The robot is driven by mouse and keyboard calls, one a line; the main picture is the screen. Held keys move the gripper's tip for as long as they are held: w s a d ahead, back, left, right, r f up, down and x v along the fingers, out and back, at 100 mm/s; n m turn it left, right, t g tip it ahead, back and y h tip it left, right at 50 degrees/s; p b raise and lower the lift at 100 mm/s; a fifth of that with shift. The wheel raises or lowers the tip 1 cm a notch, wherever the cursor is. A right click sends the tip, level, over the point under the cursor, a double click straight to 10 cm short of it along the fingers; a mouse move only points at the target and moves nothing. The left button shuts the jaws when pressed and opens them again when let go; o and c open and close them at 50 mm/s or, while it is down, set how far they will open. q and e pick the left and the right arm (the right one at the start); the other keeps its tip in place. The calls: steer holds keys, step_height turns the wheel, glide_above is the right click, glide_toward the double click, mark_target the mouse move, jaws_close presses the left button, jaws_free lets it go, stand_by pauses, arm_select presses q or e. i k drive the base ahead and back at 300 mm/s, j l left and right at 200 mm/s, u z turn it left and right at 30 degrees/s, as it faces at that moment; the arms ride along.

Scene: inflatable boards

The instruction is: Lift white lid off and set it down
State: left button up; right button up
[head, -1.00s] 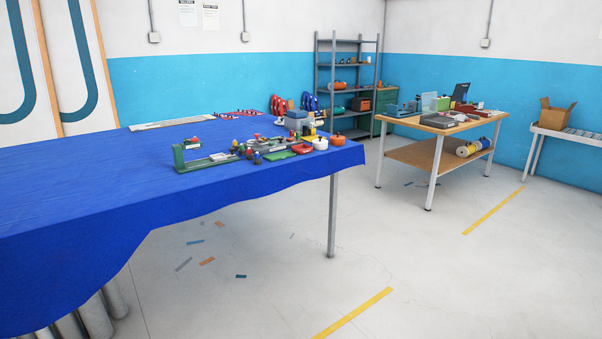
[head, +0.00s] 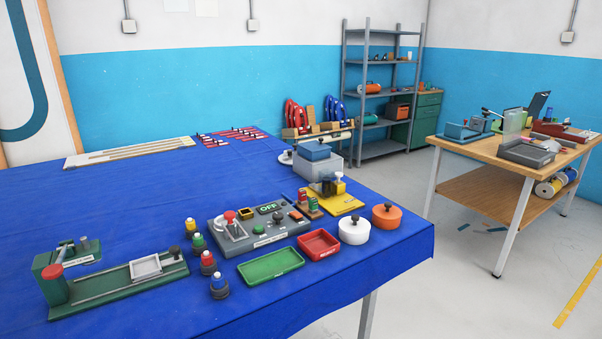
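A white round lid with a dark knob (head: 354,230) sits near the right front edge of the blue-covered table (head: 120,190). It lies between the red tray (head: 318,245) and an orange lid with a dark knob (head: 386,217). Whether a container is under the white lid cannot be told. Neither of my grippers shows in the head view.
A green tray (head: 270,266), a grey control panel (head: 258,229), several small coloured knobs and a green slide fixture (head: 115,279) stand nearby. A yellow-based device (head: 338,199) is behind the lid. A wooden table (head: 500,160) stands at right.

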mark_target(355, 224)
steer(key=i+l+u, duration=0.2)
steer(key=i, duration=0.55)
steer(key=i+l+z, duration=0.45)
steer(key=l, duration=0.15)
steer(key=i+l+z, duration=0.35)
steer(key=l+z, duration=0.15)
steer(key=i+l+z, duration=0.45)
steer(key=i+z, duration=0.45)
steer(key=i+u, duration=0.25)
steer(key=i, duration=0.3)
steer(key=i+l+u, duration=0.25)
steer(key=i, duration=0.25)
steer(key=i+j+u, duration=0.15)
steer(key=u, duration=0.35)
steer(key=i+u, duration=0.25)
steer(key=u, duration=0.25)
steer(key=i+u, duration=0.25)
steer(key=u, duration=0.25)
steer(key=i+l+u, duration=0.15)
steer(key=u, duration=0.35)
steer(key=i+j+u, duration=0.1)
steer(key=i+u, duration=0.25)
steer(key=u, duration=0.15)
steer(key=i+u, duration=0.45)
steer(key=i+l+u, duration=0.2)
steer(key=u, duration=0.3)
steer(key=i+l+u, duration=0.3)
steer(key=u, duration=1.9)
